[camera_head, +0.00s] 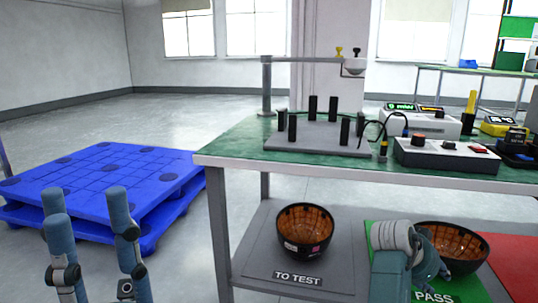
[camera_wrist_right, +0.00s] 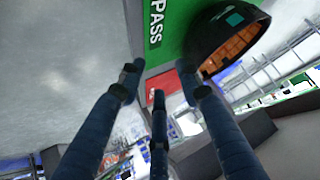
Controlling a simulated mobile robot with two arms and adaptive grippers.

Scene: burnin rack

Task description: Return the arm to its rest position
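My left gripper (camera_head: 86,193) is at the lower left in the head view, with blue fingers spread and nothing between them, in front of the blue pallet. My right arm is at the lower right, in front of the green PASS mat (camera_head: 462,291). My right gripper (camera_wrist_right: 158,82) shows in the wrist view with its fingers apart and nothing held. A dark bowl with an orange grid inside (camera_head: 462,243) is on the PASS mat, partly hidden by my right arm. In the wrist view this bowl (camera_wrist_right: 222,52) is beyond the fingers, apart from them.
Another dark bowl (camera_head: 305,228) stands on the grey TO TEST mat (camera_head: 255,262) on the lower shelf. The green-topped table (camera_head: 235,148) above carries a post fixture (camera_head: 315,141) and control boxes (camera_head: 445,154). A blue pallet (camera_head: 110,170) lies left. A red mat (camera_head: 518,258) is far right.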

